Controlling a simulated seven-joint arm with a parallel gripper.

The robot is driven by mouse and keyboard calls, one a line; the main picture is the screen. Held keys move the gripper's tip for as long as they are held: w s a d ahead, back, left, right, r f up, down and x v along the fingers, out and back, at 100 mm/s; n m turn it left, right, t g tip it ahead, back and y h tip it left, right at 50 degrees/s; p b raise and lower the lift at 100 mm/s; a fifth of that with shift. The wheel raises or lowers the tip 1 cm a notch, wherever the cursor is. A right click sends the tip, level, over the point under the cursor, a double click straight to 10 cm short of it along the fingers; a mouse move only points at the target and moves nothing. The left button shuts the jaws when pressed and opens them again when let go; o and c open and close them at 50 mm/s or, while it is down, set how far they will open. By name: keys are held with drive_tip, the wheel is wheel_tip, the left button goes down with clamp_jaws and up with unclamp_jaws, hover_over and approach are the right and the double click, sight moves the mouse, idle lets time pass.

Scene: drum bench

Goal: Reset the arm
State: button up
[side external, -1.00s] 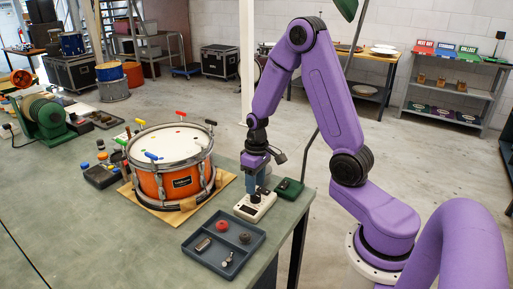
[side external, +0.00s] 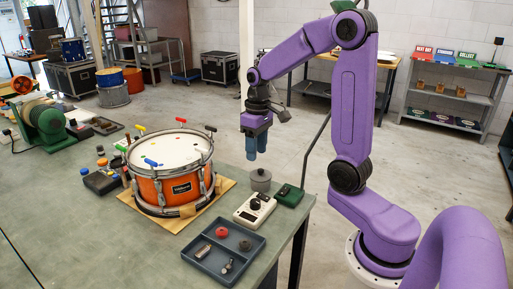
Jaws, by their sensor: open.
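My gripper (side external: 257,155) hangs at the end of my purple arm, pointing down. It is in the air above the right part of the bench, with its blue-grey fingers over a grey lidded pot (side external: 260,181) and clear of it. The fingers look close together from this side, and nothing is seen held between them. The arm is bent up high, with its elbow at the top of the picture.
An orange snare drum (side external: 177,189) with coloured keys around its rim sits on a wooden board. A white device with a black knob (side external: 247,216), a green box (side external: 290,195) and a dark compartment tray (side external: 205,268) with small parts lie near the bench's right edge.

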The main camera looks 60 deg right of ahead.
drive_tip(key=s+a+n, duration=0.6)
drive_tip(key=s+a, duration=0.1)
drive_tip(key=s, duration=0.4)
drive_tip(key=s+a+n, duration=0.6)
drive_tip(key=s+a, duration=0.2)
drive_tip(key=s, duration=0.3)
drive_tip(key=shift+s+a+f, duration=0.15)
drive_tip(key=shift+s+f, duration=0.05)
drive_tip(key=shift+f, duration=0.2)
idle(0.7)
